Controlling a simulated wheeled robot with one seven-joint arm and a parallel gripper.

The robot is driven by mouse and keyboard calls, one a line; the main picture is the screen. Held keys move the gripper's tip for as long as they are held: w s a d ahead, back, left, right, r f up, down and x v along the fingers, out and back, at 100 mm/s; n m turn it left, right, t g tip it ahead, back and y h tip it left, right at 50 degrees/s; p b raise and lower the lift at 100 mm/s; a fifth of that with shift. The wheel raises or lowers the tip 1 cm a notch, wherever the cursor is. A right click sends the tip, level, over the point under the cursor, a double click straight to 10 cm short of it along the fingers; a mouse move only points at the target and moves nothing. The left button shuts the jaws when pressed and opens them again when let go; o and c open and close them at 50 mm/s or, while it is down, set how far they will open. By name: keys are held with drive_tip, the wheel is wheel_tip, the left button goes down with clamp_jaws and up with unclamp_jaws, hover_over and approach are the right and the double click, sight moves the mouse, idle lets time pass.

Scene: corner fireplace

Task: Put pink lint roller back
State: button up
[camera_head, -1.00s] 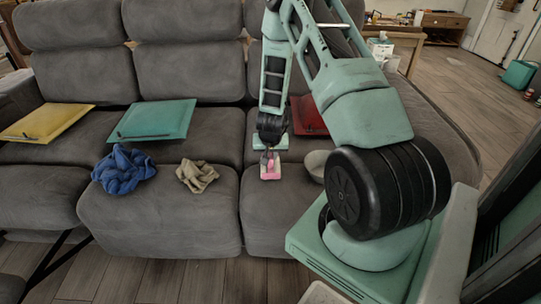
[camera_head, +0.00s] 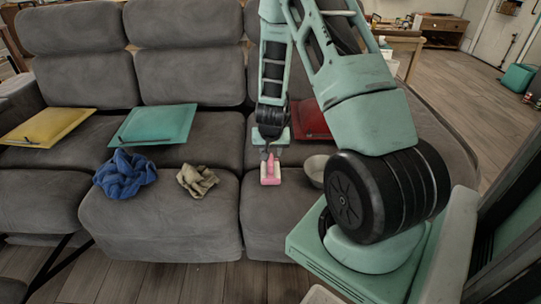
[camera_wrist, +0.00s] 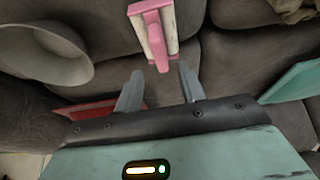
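The pink lint roller (camera_head: 270,172), pink with white parts, rests on the right seat cushion of the grey sofa. In the wrist view the lint roller (camera_wrist: 151,22) lies just beyond the fingertips, roughly in line with the gap between them, and part of it is cut off by the top edge. My gripper (camera_wrist: 158,80) is open, with nothing between its two fingers. In the head view my gripper (camera_head: 267,152) is just behind the roller, near the sofa back. Contact between fingers and roller does not show.
A pale bowl (camera_head: 313,171) stands close right of the roller. Seat between roller and beige cloth is bare.

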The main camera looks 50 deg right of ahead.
drive_tip(key=a+r+n+y, duration=0.2)
drive_tip(key=a+r+n, duration=0.35)
drive_tip(key=a, duration=0.75)
drive_tip(key=a+r+n+y, duration=0.2)
drive_tip(key=a+r+y, duration=0.1)
drive_tip(key=a+r, duration=0.8)
drive_tip(key=s+a+r+n+g, duration=0.1)
drive_tip(key=s+a+r+n, duration=0.2)
drive_tip(key=s+a, duration=0.6)
drive_tip(key=s+a+r+n+g, duration=0.2)
drive_tip(key=s+a+n, duration=0.5)
drive_tip(key=s, duration=0.5)
drive_tip(key=shift+a+r+h+p, duration=0.45)
drive_tip(key=shift+a+r, duration=0.35)
drive_tip(key=shift+a, duration=0.2)
